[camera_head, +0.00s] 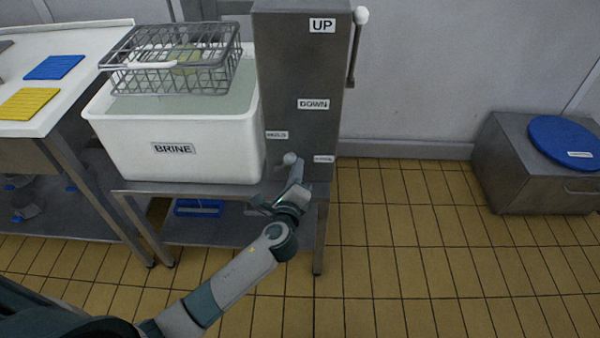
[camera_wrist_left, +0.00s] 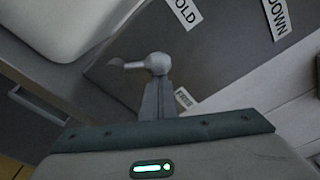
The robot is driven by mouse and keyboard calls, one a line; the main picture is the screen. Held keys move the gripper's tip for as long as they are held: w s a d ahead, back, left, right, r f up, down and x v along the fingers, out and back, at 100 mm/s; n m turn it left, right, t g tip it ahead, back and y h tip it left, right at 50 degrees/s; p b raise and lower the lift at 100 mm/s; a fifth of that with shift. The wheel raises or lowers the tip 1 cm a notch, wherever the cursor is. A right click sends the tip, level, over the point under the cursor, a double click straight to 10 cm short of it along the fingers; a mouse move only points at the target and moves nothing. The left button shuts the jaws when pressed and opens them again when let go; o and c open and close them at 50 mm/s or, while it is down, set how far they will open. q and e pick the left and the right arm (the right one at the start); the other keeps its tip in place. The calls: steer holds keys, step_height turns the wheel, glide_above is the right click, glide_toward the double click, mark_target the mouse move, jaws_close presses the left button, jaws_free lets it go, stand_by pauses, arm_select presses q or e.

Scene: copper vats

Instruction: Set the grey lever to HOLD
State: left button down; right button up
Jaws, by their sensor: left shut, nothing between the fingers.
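The grey lever (camera_head: 289,158) has a round grey knob and sits low on the front of a dark grey metal column (camera_head: 290,60). In the left wrist view the lever's knob (camera_wrist_left: 158,63) is at the middle, with a short arm running left. A label ending in "OLD" (camera_wrist_left: 187,12) is above it, and a smaller, hard-to-read label (camera_wrist_left: 185,97) is below right. My left gripper (camera_head: 297,180) is shut and empty, its fingertips (camera_wrist_left: 157,88) right at the knob. I cannot tell whether they touch it. My right gripper is not in view.
A white tub marked BRINE (camera_head: 200,165) with a wire basket (camera_head: 170,60) over it stands left of the column. A white-knobbed lever (camera_head: 356,45) is on the column's right side. A box with a blue lid (camera_head: 560,138) is far right; the tiled floor between is clear.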

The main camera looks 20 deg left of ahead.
mark_target(286, 158)
arm_select(q)
steer(key=n, duration=0.1)
steer(key=a+r+n, duration=0.1)
steer(key=n+b, duration=0.1)
steer(key=shift+s+a+r+n, duration=0.2)
steer(key=shift+s+a+n, duration=0.05)
steer(key=shift+a+n, duration=0.05)
steer(key=shift+a+r+n+t, duration=0.15)
steer(key=shift+n+t, duration=0.15)
steer(key=shift+s+a+r+n+b, duration=0.2)
steer(key=shift+a+n+b, duration=0.25)
steer(key=shift+n, duration=0.45)
steer(key=shift+a+r+n, duration=0.2)
steer(key=shift+n, duration=0.2)
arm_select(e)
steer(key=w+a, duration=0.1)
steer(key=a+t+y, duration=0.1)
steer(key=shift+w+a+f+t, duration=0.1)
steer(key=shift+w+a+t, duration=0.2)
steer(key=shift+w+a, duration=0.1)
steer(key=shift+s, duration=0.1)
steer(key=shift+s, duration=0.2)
arm_select(q)
steer(key=shift+s, duration=0.1)
